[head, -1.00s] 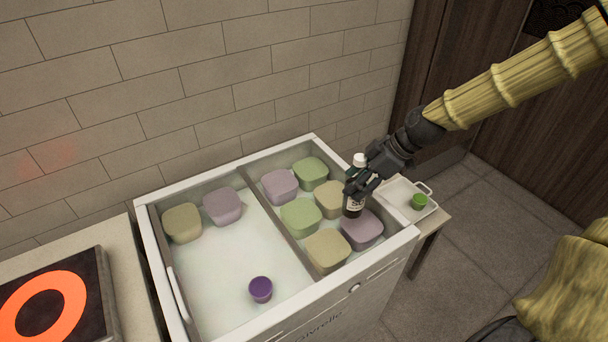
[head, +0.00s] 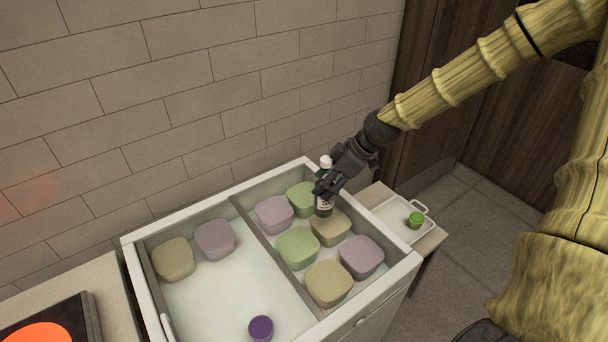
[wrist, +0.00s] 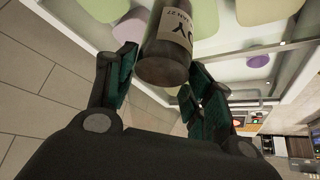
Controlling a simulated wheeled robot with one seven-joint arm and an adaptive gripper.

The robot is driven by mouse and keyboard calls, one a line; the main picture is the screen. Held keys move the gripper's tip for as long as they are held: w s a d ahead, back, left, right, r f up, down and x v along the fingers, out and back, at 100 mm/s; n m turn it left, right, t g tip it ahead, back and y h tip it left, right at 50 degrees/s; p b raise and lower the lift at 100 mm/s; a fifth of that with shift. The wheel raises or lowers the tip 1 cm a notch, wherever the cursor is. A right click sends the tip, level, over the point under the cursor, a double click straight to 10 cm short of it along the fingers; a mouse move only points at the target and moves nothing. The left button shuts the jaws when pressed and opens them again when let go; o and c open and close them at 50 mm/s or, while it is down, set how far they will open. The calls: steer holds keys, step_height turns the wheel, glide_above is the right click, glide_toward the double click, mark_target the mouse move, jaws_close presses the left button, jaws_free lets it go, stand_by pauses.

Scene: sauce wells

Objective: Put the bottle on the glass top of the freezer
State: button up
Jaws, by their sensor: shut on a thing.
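The bottle also shows in the wrist view (wrist: 164,62), between the two fingers of my gripper (wrist: 162,72). It is over the right half of the freezer (head: 139,262), in front of a beige tub. I cannot tell whether its base touches the glass top (head: 215,285) or hangs above it. The glass is clear, with a divider between its halves.
Several green, beige and mauve tubs (head: 298,248) show in the freezer area. A small purple cup (head: 261,328) is at the left half's front. A side table (head: 432,240) at right bears a white tray (head: 391,214) with a green cup (head: 416,220). A tiled wall stands behind.

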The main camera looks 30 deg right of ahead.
steer(key=w+a+f+p, duration=0.1)
steer(key=w+f+p, duration=0.3)
steer(key=w, duration=0.5)
steer(key=shift+w+a+f+p, duration=0.2)
steer(key=shift+w+a+p, duration=0.1)
steer(key=shift+a, duration=0.1)
stand_by(0.4)
steer(key=shift+f, duration=0.15)
steer(key=o, duration=1.4)
steer(key=shift+c, duration=0.2)
steer(key=b+v, duration=0.3)
steer(key=v, duration=0.9)
steer(key=shift+s, duration=0.1)
